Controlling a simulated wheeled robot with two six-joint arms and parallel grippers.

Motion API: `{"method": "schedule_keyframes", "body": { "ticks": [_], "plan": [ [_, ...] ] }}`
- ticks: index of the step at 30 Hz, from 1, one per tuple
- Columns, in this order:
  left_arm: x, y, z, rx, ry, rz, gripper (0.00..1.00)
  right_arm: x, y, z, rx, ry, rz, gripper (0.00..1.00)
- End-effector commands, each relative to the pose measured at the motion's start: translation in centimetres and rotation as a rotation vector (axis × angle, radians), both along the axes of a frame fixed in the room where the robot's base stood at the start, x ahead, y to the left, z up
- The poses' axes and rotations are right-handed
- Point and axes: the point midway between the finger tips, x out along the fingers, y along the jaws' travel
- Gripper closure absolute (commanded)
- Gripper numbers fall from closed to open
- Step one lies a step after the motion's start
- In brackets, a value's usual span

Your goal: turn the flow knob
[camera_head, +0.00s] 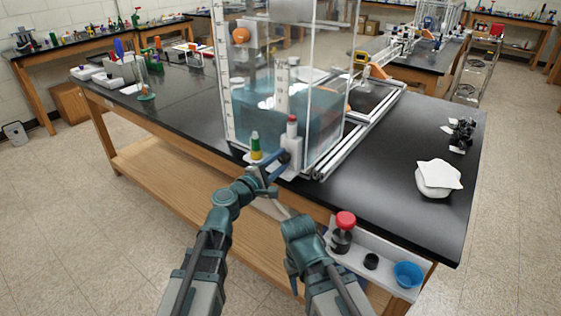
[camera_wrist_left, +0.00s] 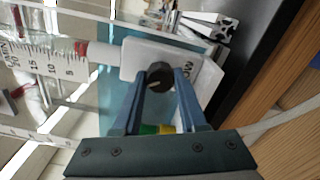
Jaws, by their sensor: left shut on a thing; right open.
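The flow knob (camera_wrist_left: 160,77) is small, round and dark, with a light mark on its face. It sits on a white plate (camera_wrist_left: 150,55) with partly hidden lettering beside it. In the left wrist view the two blue fingers of my left gripper (camera_wrist_left: 160,84) are closed on the knob's sides. In the head view the knob (camera_head: 284,157) shows at the tank's lower front, just beyond my left gripper (camera_head: 272,174). My right gripper (camera_head: 294,280) is low in front of the table, away from the knob, open, with its fingers hardly visible.
A clear tank (camera_head: 290,90) with bluish water stands behind the knob. A green-and-yellow object (camera_head: 256,146) stands left of it. A white shelf (camera_head: 392,274) at the table's front holds a red button (camera_head: 346,220) and a blue cup (camera_head: 408,274). The black tabletop at right is mostly clear.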

Motion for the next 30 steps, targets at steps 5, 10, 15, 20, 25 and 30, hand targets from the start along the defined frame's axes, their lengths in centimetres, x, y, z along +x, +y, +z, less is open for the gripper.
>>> {"method": "schedule_keyframes", "body": {
  "ticks": [5, 10, 15, 20, 25, 30],
  "plan": [
    [-0.10, 0.03, -0.08, -0.133, 0.098, 0.001, 1.00, 0.00, 0.00, -0.05, 0.000, 0.000, 0.000, 0.50],
    [-0.11, 0.04, -0.09, -0.258, 0.189, 0.001, 1.00, 0.00, -0.01, -0.06, 0.000, 0.000, 0.000, 0.50],
    [-0.12, 0.02, -0.11, -0.370, 0.270, 0.000, 1.00, 0.00, 0.00, -0.07, 0.000, 0.000, 0.000, 0.50],
    [-0.13, 0.02, -0.12, -0.454, 0.333, 0.000, 1.00, 0.00, 0.00, -0.07, 0.000, 0.000, 0.000, 0.50],
    [-0.14, 0.02, -0.13, -0.518, 0.379, 0.000, 1.00, -0.01, 0.00, -0.08, 0.000, 0.000, 0.000, 0.50],
    [-0.15, 0.01, -0.13, -0.556, 0.407, 0.000, 1.00, -0.01, 0.00, -0.08, 0.000, 0.000, 0.000, 0.50]
  ]
}}
